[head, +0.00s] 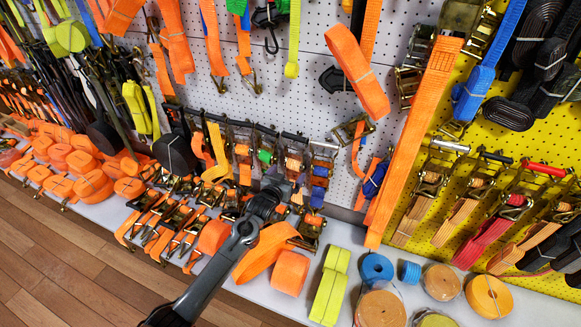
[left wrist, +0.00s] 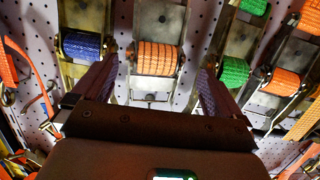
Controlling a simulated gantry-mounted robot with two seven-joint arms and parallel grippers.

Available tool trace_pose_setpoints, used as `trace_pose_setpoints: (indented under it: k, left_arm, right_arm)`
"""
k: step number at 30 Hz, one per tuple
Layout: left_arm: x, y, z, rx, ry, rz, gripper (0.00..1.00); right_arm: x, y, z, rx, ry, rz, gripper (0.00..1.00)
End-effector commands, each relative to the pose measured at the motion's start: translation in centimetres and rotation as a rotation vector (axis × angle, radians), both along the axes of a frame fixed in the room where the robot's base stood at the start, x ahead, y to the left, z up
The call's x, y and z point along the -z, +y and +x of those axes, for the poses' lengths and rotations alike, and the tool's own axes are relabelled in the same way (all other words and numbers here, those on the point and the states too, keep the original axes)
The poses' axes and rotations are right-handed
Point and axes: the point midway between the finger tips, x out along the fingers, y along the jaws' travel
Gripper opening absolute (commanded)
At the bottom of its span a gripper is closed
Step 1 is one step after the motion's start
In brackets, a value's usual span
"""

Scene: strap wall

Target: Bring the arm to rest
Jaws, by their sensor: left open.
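My left arm (head: 215,275) comes in from the bottom of the head view and reaches up to the strap wall. My left gripper (head: 276,186) is in front of the lower row of ratchets. In the left wrist view its two fingers (left wrist: 150,85) stand apart, one on each side of a ratchet with an orange strap roll (left wrist: 158,58). No strap or ratchet is clearly held between them; whether a finger touches the ratchet I cannot tell. My right gripper is in neither view.
Ratchets with a blue roll (left wrist: 82,45) and a green roll (left wrist: 234,70) hang close beside the fingers. A white shelf (head: 335,236) below holds orange, yellow and blue strap rolls. A long orange strap (head: 412,140) hangs to the right. The wooden floor (head: 60,255) is clear.

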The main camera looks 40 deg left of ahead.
Motion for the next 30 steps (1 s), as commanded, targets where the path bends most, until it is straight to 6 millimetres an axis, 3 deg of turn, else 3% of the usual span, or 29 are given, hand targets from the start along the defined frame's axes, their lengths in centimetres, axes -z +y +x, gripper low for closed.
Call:
trace_pose_setpoints:
  k: [1, 6, 16, 20, 24, 26, 30]
  left_arm:
    - [-0.6, -0.3, -0.9, 0.001, 0.002, -0.001, 1.0]
    - [-1.2, -1.0, -3.4, 0.001, -0.001, -0.001, 1.0]
    - [-1.5, -1.6, -5.9, -0.001, 0.002, 0.001, 1.0]
    - [-0.8, -1.7, -7.5, 0.0, 0.043, -0.002, 1.0]
    - [0.2, -3.3, -11.2, 0.022, 0.123, -0.008, 1.0]
    - [-0.6, -4.9, -13.2, 0.047, 0.147, -0.013, 1.0]
    - [-3.7, -10.0, -19.2, 0.123, 0.278, -0.045, 1.0]
  right_arm:
    - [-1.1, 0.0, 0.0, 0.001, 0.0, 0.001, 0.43]
    - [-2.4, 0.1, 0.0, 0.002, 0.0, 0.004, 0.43]
    - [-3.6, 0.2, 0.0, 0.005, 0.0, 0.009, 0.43]
    - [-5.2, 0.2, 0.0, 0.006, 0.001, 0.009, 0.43]
    - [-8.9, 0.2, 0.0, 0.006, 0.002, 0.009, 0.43]
    - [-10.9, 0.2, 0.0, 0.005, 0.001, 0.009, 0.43]
    - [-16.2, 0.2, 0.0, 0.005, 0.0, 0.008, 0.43]
